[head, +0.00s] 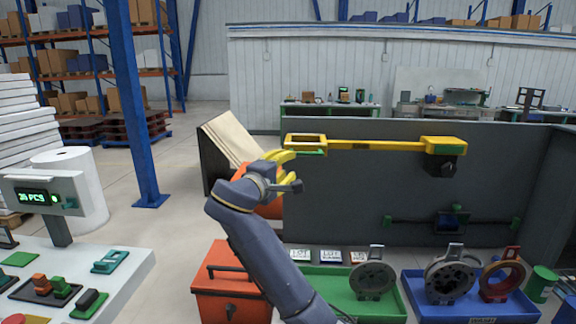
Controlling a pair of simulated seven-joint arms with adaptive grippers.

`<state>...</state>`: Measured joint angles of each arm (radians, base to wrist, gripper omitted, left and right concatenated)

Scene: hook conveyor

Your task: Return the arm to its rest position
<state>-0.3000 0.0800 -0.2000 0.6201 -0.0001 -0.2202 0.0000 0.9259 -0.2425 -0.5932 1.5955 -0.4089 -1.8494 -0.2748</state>
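My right arm comes up from the bottom middle of the head view, and its gripper (290,168) is raised in front of the grey panel. Its yellow and grey parts overlap in the picture, and I cannot tell how far apart the fingers are. I see no object in it. A yellow bar (375,145) with a rectangular frame at its left end runs just above and right of the gripper. I cannot tell whether they touch. My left gripper is not in view.
A green tray (390,305) and a blue tray (430,310) with round metal parts stand at lower right. A red box (215,290) is left of my arm. A white table (130,285) with a display (40,197) is at left. A grey panel (400,200) stands behind.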

